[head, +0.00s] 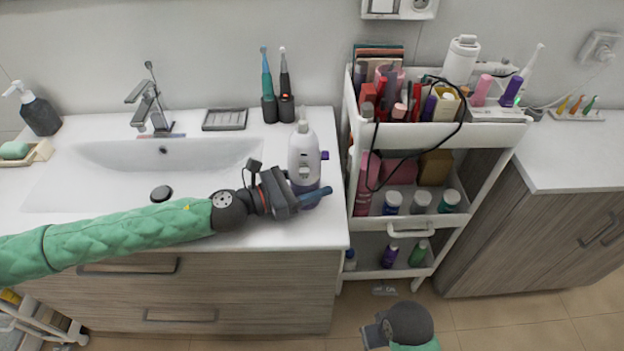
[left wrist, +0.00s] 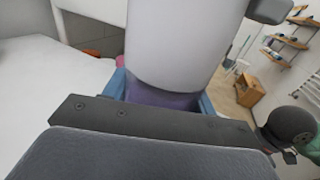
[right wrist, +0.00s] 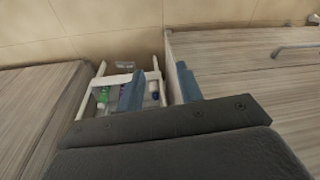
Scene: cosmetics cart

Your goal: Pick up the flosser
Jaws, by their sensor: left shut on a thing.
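The flosser (head: 304,158) is a white bottle-shaped device with a purple base and a purple button, upright at the right end of the sink counter. My left gripper (head: 312,195) is shut around its lower part. In the left wrist view the white body of the flosser (left wrist: 180,45) rises between the blue fingers, with the purple base below. I cannot tell whether its bottom touches the counter. My right gripper (right wrist: 158,88) is low in front of the cabinets, its blue fingers apart with nothing between them.
A white cart (head: 362,225) full of cosmetics stands right of the counter (head: 110,233). The faucet (head: 150,104) and sink are to the left. A second counter (head: 575,150) is at the right.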

